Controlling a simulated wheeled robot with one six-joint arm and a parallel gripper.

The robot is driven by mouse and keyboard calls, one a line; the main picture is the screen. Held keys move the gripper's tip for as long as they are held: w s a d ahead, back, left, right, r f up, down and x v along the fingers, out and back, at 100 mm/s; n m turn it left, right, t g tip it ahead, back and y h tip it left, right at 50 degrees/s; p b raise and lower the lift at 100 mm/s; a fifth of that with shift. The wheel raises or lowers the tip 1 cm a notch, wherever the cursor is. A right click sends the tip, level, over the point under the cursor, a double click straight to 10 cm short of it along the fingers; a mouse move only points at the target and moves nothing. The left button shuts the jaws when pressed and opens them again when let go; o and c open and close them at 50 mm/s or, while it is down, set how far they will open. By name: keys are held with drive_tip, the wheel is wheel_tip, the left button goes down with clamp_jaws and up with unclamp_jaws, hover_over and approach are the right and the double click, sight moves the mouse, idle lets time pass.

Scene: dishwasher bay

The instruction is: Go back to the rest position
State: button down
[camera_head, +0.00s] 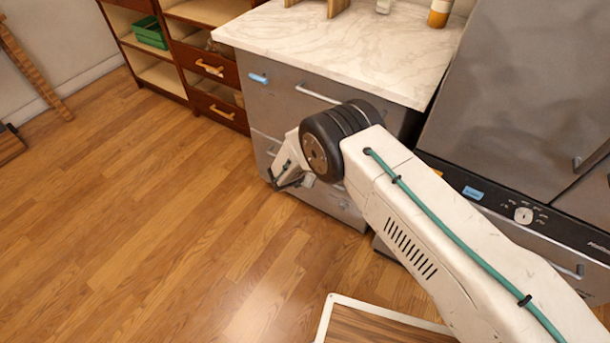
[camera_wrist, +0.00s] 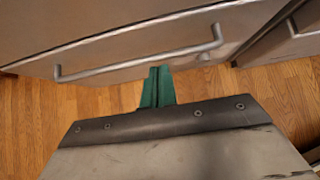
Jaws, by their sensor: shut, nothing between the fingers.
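My gripper (camera_wrist: 157,88) shows in the wrist view as two green fingers pressed together, with nothing between them. It hangs over the wood floor, just in front of a grey drawer front (camera_wrist: 130,45) with a long bar handle (camera_wrist: 140,65). In the head view my arm reaches in from the lower right. The wrist end is in front of the grey drawer cabinet (camera_head: 285,105), low down near its lower drawer. The fingers are small there and partly hidden by the wrist.
A marble counter (camera_head: 350,45) tops the drawer cabinet, with an orange-and-white bottle (camera_head: 439,12) at its back. A steel appliance (camera_head: 510,90) stands to the right. Brown shelves (camera_head: 190,60) hold a green bin (camera_head: 150,32). A wood-topped board (camera_head: 370,325) is at the bottom.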

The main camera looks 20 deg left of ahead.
drive_tip(key=shift+v, duration=1.55)
